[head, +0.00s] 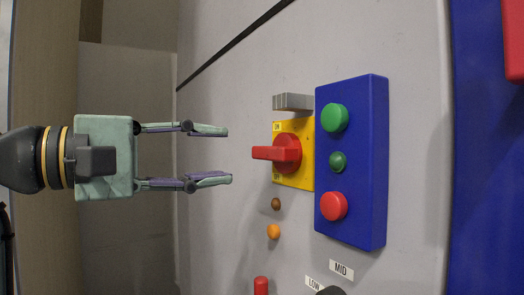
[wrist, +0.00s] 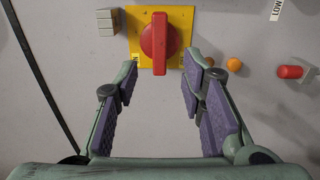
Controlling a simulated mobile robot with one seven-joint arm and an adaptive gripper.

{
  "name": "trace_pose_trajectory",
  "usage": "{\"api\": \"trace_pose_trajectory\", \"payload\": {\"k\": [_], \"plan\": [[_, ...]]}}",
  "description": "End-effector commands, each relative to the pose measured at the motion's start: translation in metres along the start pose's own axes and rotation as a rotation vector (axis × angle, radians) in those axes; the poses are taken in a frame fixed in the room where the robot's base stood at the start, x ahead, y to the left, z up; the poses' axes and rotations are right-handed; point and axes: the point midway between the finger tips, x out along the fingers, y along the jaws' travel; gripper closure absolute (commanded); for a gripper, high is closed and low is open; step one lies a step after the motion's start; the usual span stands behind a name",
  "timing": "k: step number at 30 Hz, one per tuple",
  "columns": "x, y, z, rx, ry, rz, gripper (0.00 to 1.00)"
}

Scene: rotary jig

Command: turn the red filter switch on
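The red filter switch (head: 284,154) is a rotary knob on a yellow plate (head: 296,178) fixed to the grey panel. Small ON and OFF labels sit at the plate's edge in the head view. In the wrist view the red switch (wrist: 158,42) is at the top middle, its handle pointing straight down between the two labels of the yellow plate (wrist: 178,14). My gripper (head: 230,155) is open and empty, its fingers pointing at the panel, a short gap from the handle. In the wrist view my gripper (wrist: 158,78) has its fingertips either side of the handle's line.
A blue box (head: 366,160) with green and red buttons stands right of the switch in the head view. A grey block (head: 292,102) is above it. Brown (head: 276,204) and orange (head: 273,231) knobs and a red peg (head: 261,285) lie below. The panel's left part is clear.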

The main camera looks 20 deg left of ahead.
Motion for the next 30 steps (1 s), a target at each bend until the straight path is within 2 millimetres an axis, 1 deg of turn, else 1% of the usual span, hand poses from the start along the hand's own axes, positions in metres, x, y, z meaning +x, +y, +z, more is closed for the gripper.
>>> {"api": "trace_pose_trajectory", "payload": {"k": [1,6,9,12,15,18,25,30], "plan": [[0.011,0.001,0.001,0.000,-0.005,-0.002,0.63],[0.044,0.002,0.002,0.000,-0.006,0.000,0.63],[0.060,0.002,0.002,-0.001,-0.006,0.001,0.63],[0.072,0.002,0.001,-0.001,-0.004,0.002,0.63],[0.079,0.001,0.002,-0.002,-0.005,0.002,0.63],[0.082,0.001,0.001,-0.002,-0.005,0.002,0.63],[0.082,0.000,0.001,-0.002,-0.004,0.003,0.63],[0.082,0.000,0.002,-0.002,-0.004,0.003,0.75]]}}
